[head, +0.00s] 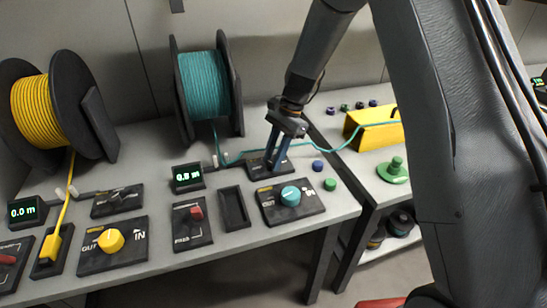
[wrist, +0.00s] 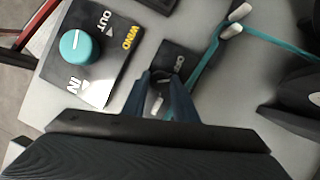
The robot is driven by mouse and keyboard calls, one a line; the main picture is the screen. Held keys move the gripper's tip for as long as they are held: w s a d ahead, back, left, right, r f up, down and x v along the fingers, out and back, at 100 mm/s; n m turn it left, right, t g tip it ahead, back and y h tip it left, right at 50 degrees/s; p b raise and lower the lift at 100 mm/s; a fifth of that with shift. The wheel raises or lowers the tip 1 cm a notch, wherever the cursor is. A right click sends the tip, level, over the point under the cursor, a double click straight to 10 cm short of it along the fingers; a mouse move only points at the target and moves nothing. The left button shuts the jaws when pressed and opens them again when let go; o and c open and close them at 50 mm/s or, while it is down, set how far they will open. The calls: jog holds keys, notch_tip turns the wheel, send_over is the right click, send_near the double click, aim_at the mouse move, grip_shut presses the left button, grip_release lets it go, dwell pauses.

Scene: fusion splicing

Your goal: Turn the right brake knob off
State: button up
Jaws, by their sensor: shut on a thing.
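The right brake plate (head: 257,169) is a small black panel at the back of the bench, in front of the teal spool (head: 203,84). It also shows in the wrist view with the word OFF on it (wrist: 181,62). My gripper (head: 275,165) points down at this plate. Its two fingers (wrist: 162,82) are shut on the dark brake knob (wrist: 158,76), which they mostly hide. The knob's exact angle cannot be told.
Teal line (head: 325,150) runs from the spool past my gripper to a yellow block (head: 372,131). A teal winder knob (head: 290,196) sits just in front. A display (head: 187,177) reading about 0.8 m stands to the left. Blue (head: 318,166) and green (head: 330,184) buttons lie to the right.

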jog(key=n, duration=0.2)
jog(key=n+g+h, duration=0.1)
jog(key=n, duration=0.2)
jog(key=shift+w+a+h, duration=0.1)
jog(key=shift+a+h, duration=0.05)
jog(key=shift+h, duration=0.15)
dwell(0.4)
jog(key=o, duration=1)
jog(key=shift+o, duration=0.2)
jog(key=b+v, duration=0.2)
jog(key=v, duration=0.6)
jog(key=shift+f, duration=0.1)
